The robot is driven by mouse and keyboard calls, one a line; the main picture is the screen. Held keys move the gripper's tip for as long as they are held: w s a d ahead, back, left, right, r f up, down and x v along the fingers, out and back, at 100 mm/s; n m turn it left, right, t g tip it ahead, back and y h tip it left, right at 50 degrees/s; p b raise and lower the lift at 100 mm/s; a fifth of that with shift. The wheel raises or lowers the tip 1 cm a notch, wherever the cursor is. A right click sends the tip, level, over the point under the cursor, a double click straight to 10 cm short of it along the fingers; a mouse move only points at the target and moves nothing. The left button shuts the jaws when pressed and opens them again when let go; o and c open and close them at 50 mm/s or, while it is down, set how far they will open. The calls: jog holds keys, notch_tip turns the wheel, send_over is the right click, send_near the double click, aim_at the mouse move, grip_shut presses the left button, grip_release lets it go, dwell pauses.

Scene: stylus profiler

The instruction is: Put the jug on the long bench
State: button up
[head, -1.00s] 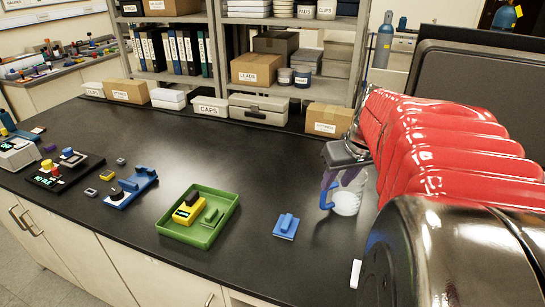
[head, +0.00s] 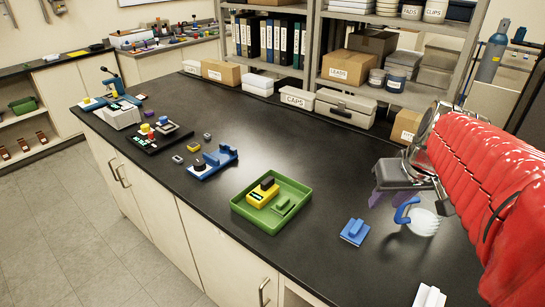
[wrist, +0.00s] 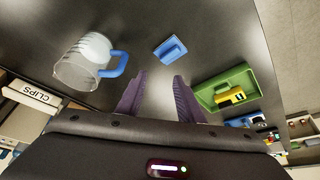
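The clear jug (head: 424,224) with a blue handle and white showing at its bottom stands on the black-topped bench (head: 310,160), near its right part in the head view. My gripper (head: 388,199) is above the bench, just left of the jug in that view. In the wrist view the jug (wrist: 78,68) lies left of my gripper (wrist: 160,76), its blue handle towards the left finger with a gap between. The two purple fingers are apart with nothing between them.
A blue block (head: 354,232) and a green tray (head: 237,205) holding a yellow device are left of the jug. Boxes and a grey case (head: 345,108) line the back below shelves. A white object (head: 429,297) is at the front edge. Another bench (head: 165,48) is at the far left.

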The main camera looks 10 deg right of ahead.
jog(key=s+a+f+n, duration=0.1)
jog(key=s+a, duration=0.2)
jog(key=a, duration=0.7)
jog(key=s+a+f+n+t+y, duration=0.1)
jog(key=s+a, duration=0.3)
jog(key=a, duration=0.6)
jog(key=shift+s+f, duration=0.3)
jog(key=shift+f, duration=0.05)
